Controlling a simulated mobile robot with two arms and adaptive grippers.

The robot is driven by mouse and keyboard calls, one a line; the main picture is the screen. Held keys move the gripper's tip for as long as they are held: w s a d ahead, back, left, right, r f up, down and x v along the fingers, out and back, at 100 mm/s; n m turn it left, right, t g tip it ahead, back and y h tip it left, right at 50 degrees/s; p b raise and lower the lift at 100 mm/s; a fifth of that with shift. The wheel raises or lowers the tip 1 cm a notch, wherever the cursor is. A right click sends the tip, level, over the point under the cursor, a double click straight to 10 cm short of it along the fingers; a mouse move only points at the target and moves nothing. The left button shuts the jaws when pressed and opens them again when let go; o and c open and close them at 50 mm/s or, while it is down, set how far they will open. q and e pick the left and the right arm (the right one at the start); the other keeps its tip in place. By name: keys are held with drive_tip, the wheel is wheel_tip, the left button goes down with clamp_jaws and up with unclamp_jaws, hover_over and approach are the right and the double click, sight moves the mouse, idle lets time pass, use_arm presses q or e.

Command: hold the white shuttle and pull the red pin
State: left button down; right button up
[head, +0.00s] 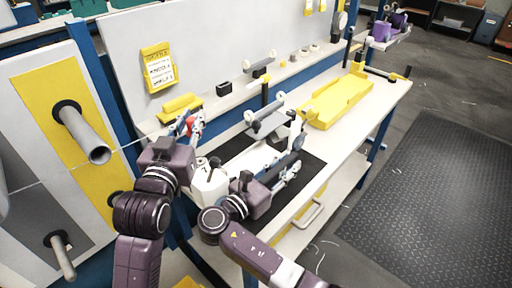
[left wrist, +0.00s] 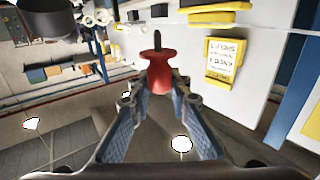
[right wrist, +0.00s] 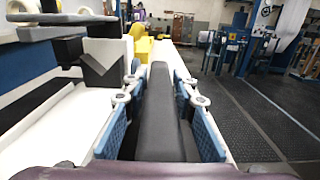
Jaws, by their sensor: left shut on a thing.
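The red pin (left wrist: 158,74) is spool-shaped with a dark tip and sits between the fingertips of my left gripper (left wrist: 158,92). In the head view a little of its red shows at my left gripper (head: 188,124), above the bench's left end. A white piece that looks like the white shuttle (head: 252,160) lies over the dark mat, partly hidden by my right arm. My right gripper (head: 290,165) is beside it. In the right wrist view its fingers (right wrist: 160,95) stand apart on both sides of a dark grey bar (right wrist: 160,125), with gaps visible.
A yellow tray (head: 340,98) stands farther along the bench. A grey bracket with white rollers (head: 265,122) stands close beyond my right gripper. A panel with grey pegs (head: 85,135) is at the left, with a thin thread running toward my left gripper. A yellow note (head: 158,68) hangs on the backboard.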

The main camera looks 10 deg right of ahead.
drive_tip(key=shift+o, duration=1)
drive_tip(key=shift+r, duration=0.1)
